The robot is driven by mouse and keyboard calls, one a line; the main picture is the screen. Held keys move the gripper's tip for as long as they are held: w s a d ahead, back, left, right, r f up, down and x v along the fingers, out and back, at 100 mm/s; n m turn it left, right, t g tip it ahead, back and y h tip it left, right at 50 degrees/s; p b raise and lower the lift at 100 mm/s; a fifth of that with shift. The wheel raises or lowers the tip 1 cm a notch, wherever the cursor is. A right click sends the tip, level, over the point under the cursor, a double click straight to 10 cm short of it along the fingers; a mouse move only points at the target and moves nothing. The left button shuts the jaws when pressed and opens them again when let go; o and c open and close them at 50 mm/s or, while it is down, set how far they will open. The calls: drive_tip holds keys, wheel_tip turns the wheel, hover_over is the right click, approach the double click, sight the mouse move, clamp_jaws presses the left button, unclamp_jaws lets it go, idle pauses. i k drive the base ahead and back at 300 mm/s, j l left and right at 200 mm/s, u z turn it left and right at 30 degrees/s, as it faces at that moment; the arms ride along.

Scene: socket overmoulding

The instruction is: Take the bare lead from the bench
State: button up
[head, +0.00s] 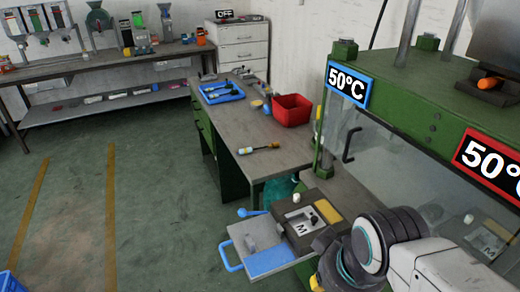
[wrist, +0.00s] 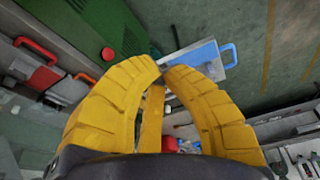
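A blue tray (head: 222,92) lies on the bench (head: 262,165) with a few dark, slim items in it. They may be leads, but they are too small to tell. A slim item with a yellowish-white end and a dark end (head: 259,148) lies on the bench's near part; I cannot tell if it is a lead or a tool. My gripper (wrist: 161,69) shows yellow curved fingers with their tips almost meeting and nothing visible between them. In the head view only a bit of yellow finger (head: 317,284) shows, low by the press, well away from the tray.
A red bin (head: 291,110) stands on the bench behind the slim item. The green press (head: 430,100) with 50°C signs fills the right. A mould plate (head: 305,222) and a blue-handled tray (head: 262,255) stick out in front of it. Open floor lies left.

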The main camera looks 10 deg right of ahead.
sight(249, 151)
drive_tip(key=i+j, duration=0.15)
drive_tip(key=j, duration=0.2)
drive_tip(key=i+j, duration=0.2)
drive_tip(key=j, duration=0.15)
drive_tip(key=i+j, duration=0.15)
drive_tip(key=j, duration=0.2)
drive_tip(key=i+j, duration=0.2)
drive_tip(key=i+j+z, duration=0.1)
drive_tip(key=i+j, duration=1.25)
drive_tip(key=i+l, duration=0.2)
drive_tip(key=i, duration=0.25)
drive_tip(key=i+l, duration=0.25)
drive_tip(key=i, duration=0.25)
